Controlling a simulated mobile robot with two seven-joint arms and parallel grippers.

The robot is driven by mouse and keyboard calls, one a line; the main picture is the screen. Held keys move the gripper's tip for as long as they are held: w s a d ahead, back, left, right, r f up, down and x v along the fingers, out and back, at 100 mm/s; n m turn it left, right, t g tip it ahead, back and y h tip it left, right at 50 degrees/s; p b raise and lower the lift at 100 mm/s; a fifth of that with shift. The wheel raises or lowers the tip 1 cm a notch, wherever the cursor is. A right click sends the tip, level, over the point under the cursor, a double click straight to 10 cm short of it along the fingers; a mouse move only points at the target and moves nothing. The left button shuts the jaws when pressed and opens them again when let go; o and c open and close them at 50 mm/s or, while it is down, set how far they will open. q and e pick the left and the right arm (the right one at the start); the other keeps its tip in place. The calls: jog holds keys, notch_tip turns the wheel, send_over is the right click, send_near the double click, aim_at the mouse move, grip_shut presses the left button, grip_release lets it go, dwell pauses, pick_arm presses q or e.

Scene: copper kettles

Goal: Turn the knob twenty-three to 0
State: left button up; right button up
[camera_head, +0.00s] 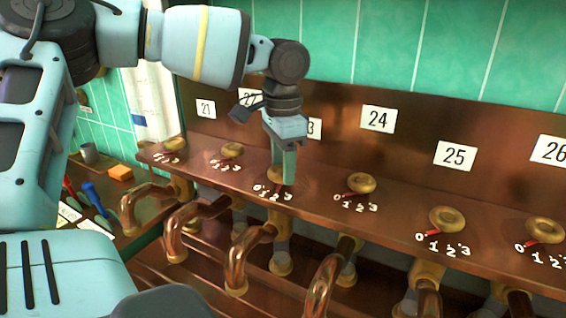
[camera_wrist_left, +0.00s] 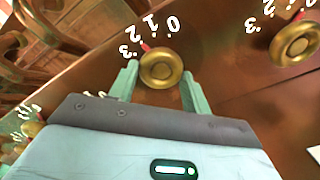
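The knob twenty-three (camera_head: 273,174), a round brass knob with a red pointer, sits on the copper ledge below a mostly covered number plate (camera_head: 315,127). In the left wrist view the whole knob (camera_wrist_left: 161,69) shows, its red pointer directed about at the 2 of its 0 to 3 scale. My left gripper (camera_head: 289,178) points down at this knob and partly covers it in the head view. In the left wrist view the left gripper (camera_wrist_left: 160,74) is open, one finger on each side of the knob, with visible gaps. My right gripper is not in view.
Neighbouring knobs stand along the ledge on both sides, such as the one below plate 24 (camera_head: 361,183) and the one below plate 25 (camera_head: 446,219). Curved copper pipes (camera_head: 243,258) hang below the ledge.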

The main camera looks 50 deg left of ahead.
pick_arm(q)
jog(key=c, duration=0.3)
jog(key=shift+c, duration=0.2)
jog(key=m+p, duration=0.1)
jog(key=m, duration=0.5)
jog(key=shift+s+d, duration=0.1)
jog(key=m, duration=0.5)
jog(key=shift+s+m, duration=0.1)
jog(key=shift+m, duration=0.3)
jog(key=o, duration=1)
